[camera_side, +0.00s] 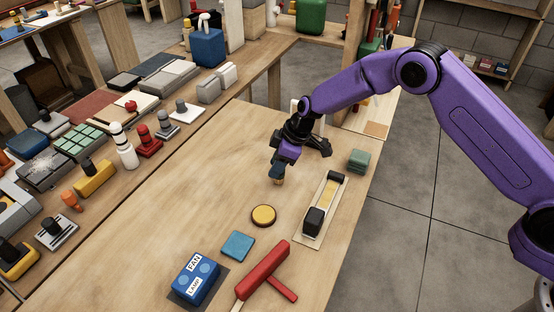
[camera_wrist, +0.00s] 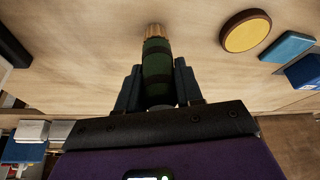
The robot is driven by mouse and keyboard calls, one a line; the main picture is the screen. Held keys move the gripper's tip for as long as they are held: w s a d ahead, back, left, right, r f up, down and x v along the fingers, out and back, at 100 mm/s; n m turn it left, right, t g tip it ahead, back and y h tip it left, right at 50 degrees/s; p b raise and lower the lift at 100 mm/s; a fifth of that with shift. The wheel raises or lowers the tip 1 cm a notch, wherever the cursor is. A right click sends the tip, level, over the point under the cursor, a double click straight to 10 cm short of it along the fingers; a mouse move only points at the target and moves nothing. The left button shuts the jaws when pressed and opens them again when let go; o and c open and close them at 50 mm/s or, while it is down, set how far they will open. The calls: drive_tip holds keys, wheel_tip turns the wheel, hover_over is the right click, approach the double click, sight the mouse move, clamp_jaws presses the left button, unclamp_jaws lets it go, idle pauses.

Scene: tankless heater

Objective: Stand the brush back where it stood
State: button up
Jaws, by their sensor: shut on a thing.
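My gripper (camera_side: 278,170) is over the far middle of the wooden table, pointing down. In the wrist view my gripper (camera_wrist: 157,85) is shut on the brush (camera_wrist: 157,68). The brush has a dark green handle with darker bands and a tan, bristle-like end that sticks out beyond the fingers. In the side view only the brush's tan lower end (camera_side: 278,181) shows clearly, pointing down close to the tabletop. I cannot tell whether it touches the table. The fingers hide part of the handle. No marked standing place for the brush can be made out.
A yellow disc (camera_side: 263,215), a teal square (camera_side: 238,246), a red T-shaped tool (camera_side: 264,274) and a blue FAN/LAMP box (camera_side: 196,279) lie nearer. A board with a black block (camera_side: 314,221) and stacked green pads (camera_side: 358,159) are to the right.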

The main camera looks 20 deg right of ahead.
drive_tip(key=shift+f, duration=0.5)
idle(0.7)
drive_tip(key=o, duration=1.1)
drive_tip(key=v, duration=1.7)
drive_tip(key=shift+s+d+r, duration=0.1)
drive_tip(key=shift+r, duration=0.05)
